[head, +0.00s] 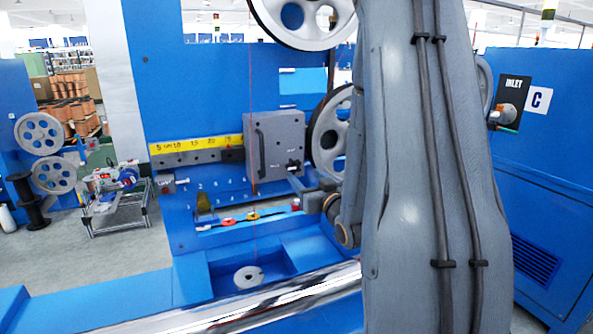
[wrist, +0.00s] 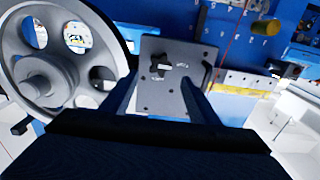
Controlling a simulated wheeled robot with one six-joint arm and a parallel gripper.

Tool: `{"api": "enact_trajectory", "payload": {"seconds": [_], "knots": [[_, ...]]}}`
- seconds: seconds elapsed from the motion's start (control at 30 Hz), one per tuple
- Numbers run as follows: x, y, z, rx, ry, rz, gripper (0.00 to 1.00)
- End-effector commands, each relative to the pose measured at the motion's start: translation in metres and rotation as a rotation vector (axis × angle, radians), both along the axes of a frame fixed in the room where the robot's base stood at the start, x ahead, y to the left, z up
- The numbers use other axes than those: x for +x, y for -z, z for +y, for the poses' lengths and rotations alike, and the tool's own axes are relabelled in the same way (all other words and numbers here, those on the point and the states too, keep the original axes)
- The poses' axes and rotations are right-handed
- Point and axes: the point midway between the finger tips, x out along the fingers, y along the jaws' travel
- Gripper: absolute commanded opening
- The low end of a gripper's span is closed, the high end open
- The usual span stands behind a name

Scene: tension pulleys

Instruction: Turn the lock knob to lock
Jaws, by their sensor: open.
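The lock knob is a small black knob on the grey block (head: 275,147), at its lower right in the head view (head: 293,163). In the wrist view the same knob (wrist: 160,68) sits on the block's grey face (wrist: 178,50), with small white markings beside it. My gripper (wrist: 161,80) is open, its two dark fingers apart on either side of the knob in that picture. I cannot tell how far the fingertips are from the block, and no contact shows.
A large grey pulley wheel (wrist: 70,55) stands beside the block. A yellow scale strip (head: 195,147) runs along the blue machine (head: 160,85). A thin red line (head: 252,90) hangs in front of the block. A shiny roller (head: 270,300) lies below. My arm fills the head view's right-centre.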

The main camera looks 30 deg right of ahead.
Motion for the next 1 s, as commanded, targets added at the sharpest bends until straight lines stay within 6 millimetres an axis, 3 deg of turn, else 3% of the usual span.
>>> {"api": "enact_trajectory", "payload": {"seconds": [0.4,0.83,0.87,1.0], "knots": [[0.058,-0.001,-0.009,0.0,-0.002,0.002,0.55],[0.071,0.001,-0.011,0.0,0.0,0.003,0.55],[0.071,0.0,-0.011,0.0,0.0,0.003,0.53],[0.071,0.0,-0.011,0.0,0.0,0.003,0.3]]}}
